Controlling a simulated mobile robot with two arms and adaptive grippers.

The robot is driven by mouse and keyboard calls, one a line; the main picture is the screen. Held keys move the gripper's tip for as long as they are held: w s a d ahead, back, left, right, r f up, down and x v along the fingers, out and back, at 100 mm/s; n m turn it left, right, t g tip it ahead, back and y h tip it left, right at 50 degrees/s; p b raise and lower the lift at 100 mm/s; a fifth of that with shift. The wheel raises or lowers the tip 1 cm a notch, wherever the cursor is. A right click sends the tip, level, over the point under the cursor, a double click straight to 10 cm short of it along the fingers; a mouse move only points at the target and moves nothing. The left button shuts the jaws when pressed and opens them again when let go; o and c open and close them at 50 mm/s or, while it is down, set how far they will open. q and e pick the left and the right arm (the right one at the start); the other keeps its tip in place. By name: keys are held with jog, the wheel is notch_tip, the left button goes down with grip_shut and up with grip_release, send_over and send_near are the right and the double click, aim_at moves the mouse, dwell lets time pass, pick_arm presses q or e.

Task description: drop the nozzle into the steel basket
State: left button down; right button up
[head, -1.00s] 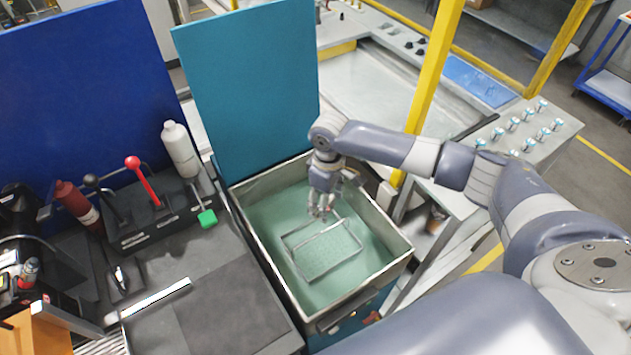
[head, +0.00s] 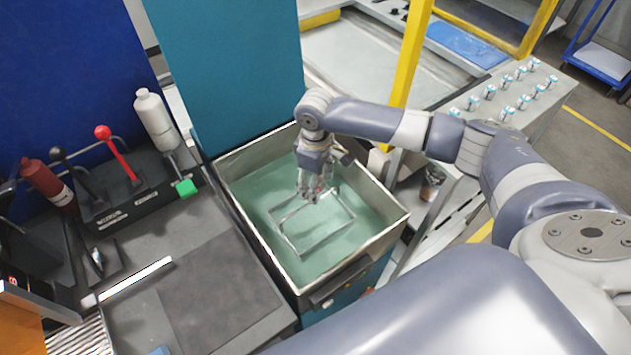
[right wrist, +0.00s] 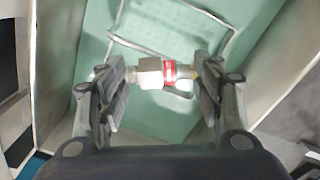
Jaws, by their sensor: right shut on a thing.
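The steel basket (head: 328,237) is a thin wire frame inside the green-lined tank; its wire rim also shows in the right wrist view (right wrist: 222,20). My right gripper (head: 315,196) reaches down into the tank, over the far part of the basket. In the right wrist view my right gripper (right wrist: 163,76) is shut on the nozzle (right wrist: 150,73), a small pale metal piece with a red band, held crosswise between the fingers. The nozzle appears above the basket; its exact height is unclear. In the head view the fingers mostly hide it. My left gripper is out of view.
The tank (head: 364,258) has raised metal walls close around my right gripper, with a teal lid (head: 225,70) upright behind. A bench (head: 215,305) on the left carries levers (head: 118,155) and a white bottle (head: 155,118).

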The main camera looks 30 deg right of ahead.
jog(key=o, duration=1.2)
jog(key=shift+o, duration=0.4)
jog(key=shift+r, duration=0.1)
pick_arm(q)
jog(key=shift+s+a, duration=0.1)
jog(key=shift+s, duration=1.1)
pick_arm(e)
notch_tip(320, 180, up, 12)
